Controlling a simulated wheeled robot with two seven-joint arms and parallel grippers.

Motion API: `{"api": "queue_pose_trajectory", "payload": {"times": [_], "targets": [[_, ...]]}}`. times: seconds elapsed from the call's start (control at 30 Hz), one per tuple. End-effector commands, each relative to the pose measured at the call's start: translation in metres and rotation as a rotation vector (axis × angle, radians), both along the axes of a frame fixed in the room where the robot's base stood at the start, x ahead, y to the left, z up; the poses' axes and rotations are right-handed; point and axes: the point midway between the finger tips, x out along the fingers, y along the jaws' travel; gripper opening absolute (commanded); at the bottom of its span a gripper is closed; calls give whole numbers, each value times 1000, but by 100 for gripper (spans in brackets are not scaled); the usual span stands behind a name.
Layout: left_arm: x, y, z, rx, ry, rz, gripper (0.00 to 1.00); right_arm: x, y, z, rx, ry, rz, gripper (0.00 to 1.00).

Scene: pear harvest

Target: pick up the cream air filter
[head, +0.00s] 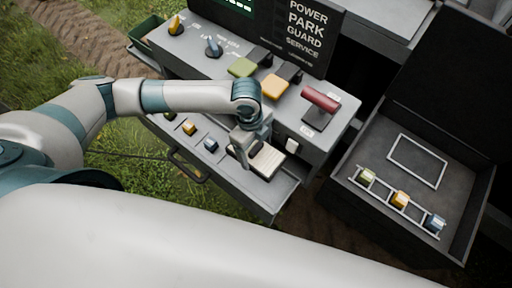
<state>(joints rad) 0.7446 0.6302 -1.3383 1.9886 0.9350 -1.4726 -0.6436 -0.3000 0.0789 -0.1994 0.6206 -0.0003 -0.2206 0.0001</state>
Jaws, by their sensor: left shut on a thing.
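The cream air filter (266,161) is a pale, ribbed flat block at the right end of the pulled-out drawer (272,197). My left gripper (245,152) is above the drawer and shut on the filter's left side. The gripper hides part of the filter. I cannot tell whether the filter still touches the drawer floor. My right gripper does not show.
In the drawer are a blue block (211,145) and a yellow block (189,127). The console above carries knobs, pedals and a red handle (320,99). At right an open dark case (343,187) holds green, yellow and blue blocks beside an empty outlined rectangle (417,161).

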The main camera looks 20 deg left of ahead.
Motion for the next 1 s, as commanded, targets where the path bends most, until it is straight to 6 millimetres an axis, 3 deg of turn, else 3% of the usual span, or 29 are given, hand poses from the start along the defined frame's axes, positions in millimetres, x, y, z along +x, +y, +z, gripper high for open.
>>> {"api": "queue_pose_trajectory", "payload": {"times": [0.03, 0.17, 1.0], "targets": [[0, 0, 13, 0, 0, 0, 52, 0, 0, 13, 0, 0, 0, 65], [-23, 20, 10, 2, 4, 2, 52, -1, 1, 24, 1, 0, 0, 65], [-198, 174, 6, 4, 3, 1, 52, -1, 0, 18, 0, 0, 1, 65]]}}
